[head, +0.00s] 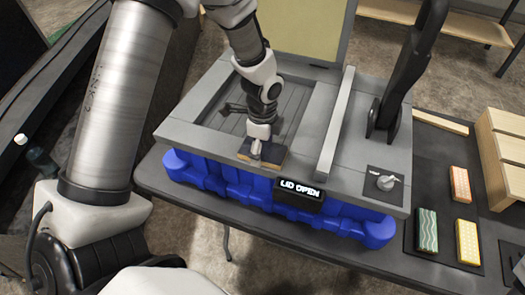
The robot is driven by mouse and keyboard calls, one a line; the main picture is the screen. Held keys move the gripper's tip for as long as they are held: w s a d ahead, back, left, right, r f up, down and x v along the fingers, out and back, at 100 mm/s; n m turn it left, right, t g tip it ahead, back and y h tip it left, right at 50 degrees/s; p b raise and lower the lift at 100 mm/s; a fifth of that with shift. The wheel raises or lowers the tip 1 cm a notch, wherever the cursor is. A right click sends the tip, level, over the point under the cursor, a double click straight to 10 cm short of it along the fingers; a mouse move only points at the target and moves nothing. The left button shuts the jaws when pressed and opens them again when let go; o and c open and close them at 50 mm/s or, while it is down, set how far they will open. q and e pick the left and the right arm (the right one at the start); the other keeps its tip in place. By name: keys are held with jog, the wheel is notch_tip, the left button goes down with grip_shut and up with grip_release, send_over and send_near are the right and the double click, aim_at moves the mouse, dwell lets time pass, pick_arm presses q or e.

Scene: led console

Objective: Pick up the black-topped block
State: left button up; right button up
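A block with a dark top and tan side (272,156) lies at the front edge of the grey console (190,133), near the recessed bay. My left gripper (257,150) reaches down onto this block from above, with its fingertips at the block's left part. The arm and fingers cover part of the block. I cannot tell whether the fingers are shut on it or only touching it. My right gripper is not in view.
A blue base (230,185) with a "LID OPEN" display (299,192) is under the console. Green (427,230), yellow (468,241) and orange (460,184) blocks lie right, beside a wooden crate (508,148).

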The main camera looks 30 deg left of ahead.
pick_arm(q)
jog(key=c, duration=0.5)
jog(key=shift+c, duration=0.4)
jog(key=shift+w, duration=0.1)
